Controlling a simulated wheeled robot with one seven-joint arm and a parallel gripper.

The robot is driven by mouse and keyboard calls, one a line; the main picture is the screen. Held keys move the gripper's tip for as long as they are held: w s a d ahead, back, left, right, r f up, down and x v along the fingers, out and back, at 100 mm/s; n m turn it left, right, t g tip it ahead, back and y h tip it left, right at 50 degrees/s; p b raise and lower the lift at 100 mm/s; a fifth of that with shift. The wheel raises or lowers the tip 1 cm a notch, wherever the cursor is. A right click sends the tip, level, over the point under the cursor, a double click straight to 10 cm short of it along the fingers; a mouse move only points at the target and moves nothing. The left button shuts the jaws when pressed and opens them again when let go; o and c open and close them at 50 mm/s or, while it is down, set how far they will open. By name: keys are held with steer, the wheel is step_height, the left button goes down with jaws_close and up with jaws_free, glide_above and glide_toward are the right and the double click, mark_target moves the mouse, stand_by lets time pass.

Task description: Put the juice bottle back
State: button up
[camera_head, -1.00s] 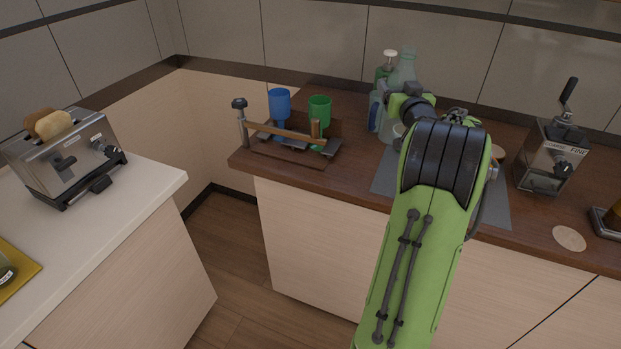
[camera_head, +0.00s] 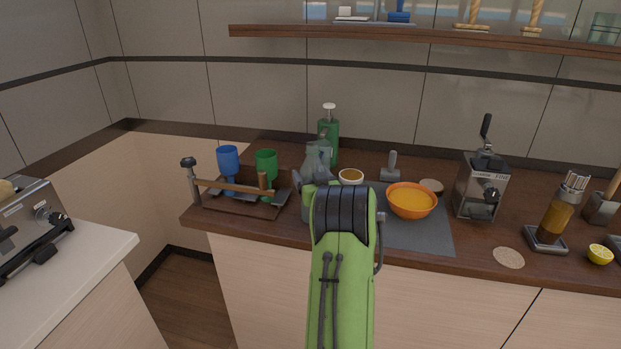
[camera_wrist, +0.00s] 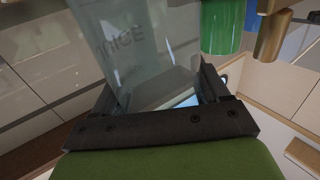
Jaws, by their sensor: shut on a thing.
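The juice bottle is a pale, see-through bottle whose lettering reads as "JUICE" in the wrist view (camera_wrist: 145,45). My gripper (camera_wrist: 158,92) is shut on it, with a dark finger on each side. In the head view the bottle (camera_head: 314,156) stands upright behind my arm, over the wooden counter. My arm hides its lower part and most of my gripper there, so I cannot tell whether the bottle touches the counter.
A wooden rack (camera_head: 245,204) with a blue cup (camera_head: 228,160) and green cup (camera_head: 266,164) is left. A green pump bottle (camera_head: 329,138) stands behind. Right are a small bowl (camera_head: 351,177), orange bowl (camera_head: 411,201) on a grey mat (camera_head: 425,238), and grinder (camera_head: 481,187). A shelf (camera_head: 430,36) hangs above.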

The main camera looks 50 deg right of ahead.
steer(key=o, duration=1.5)
